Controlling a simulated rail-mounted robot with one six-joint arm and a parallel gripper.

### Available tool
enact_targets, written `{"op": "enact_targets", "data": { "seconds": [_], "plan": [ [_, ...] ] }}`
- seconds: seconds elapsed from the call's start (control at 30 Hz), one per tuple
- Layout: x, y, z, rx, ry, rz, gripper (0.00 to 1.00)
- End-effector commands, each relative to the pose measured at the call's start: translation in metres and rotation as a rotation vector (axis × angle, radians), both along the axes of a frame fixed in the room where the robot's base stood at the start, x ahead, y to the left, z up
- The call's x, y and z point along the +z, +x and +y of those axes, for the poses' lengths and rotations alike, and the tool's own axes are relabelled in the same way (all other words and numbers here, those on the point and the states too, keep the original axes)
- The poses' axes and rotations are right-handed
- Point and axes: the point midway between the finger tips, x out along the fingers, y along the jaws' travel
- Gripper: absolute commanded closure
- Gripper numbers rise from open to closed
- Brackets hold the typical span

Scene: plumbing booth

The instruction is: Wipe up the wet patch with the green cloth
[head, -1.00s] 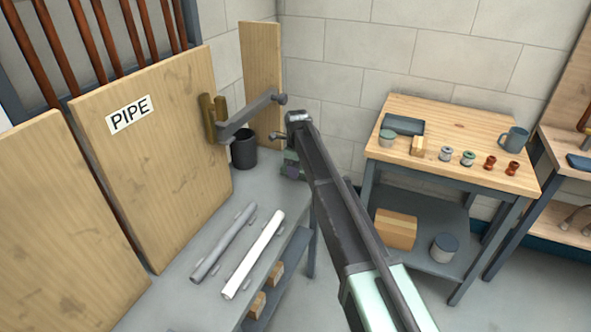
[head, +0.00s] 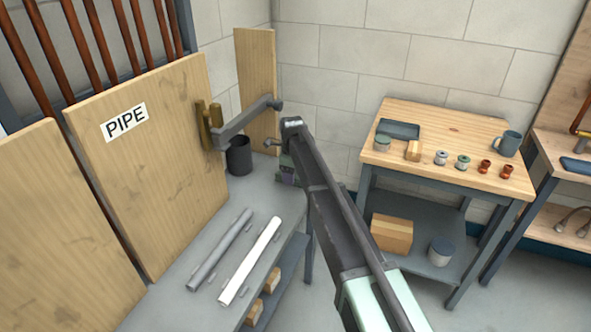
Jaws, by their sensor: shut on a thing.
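My arm rises from the bottom edge and crosses the middle of the picture. Behind the arm, at the back of the grey bench (head: 190,304), a small dark green and purple thing (head: 286,170) shows in part. I cannot tell whether it is the green cloth. I see no wet patch.
A grey pipe (head: 220,250) and a white pipe (head: 250,261) lie on the bench. A dark cup (head: 239,156) stands behind them. A wooden table (head: 450,120) with small parts stands right.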

Motion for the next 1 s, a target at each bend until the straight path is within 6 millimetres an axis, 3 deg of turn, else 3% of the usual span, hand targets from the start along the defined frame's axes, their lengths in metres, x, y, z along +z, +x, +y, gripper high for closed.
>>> {"op": "enact_targets", "data": {
  "seconds": [0.23,0.57,0.87,1.0],
  "plan": [
    [0.000,-0.006,0.002,0.000,0.000,0.000,0.60],
    [-0.003,-0.038,0.015,0.000,0.000,0.000,0.60],
    [-0.002,-0.038,0.016,0.000,0.000,0.001,0.60],
    [0.014,-0.038,0.016,0.000,0.000,0.001,0.60]
  ]
}}
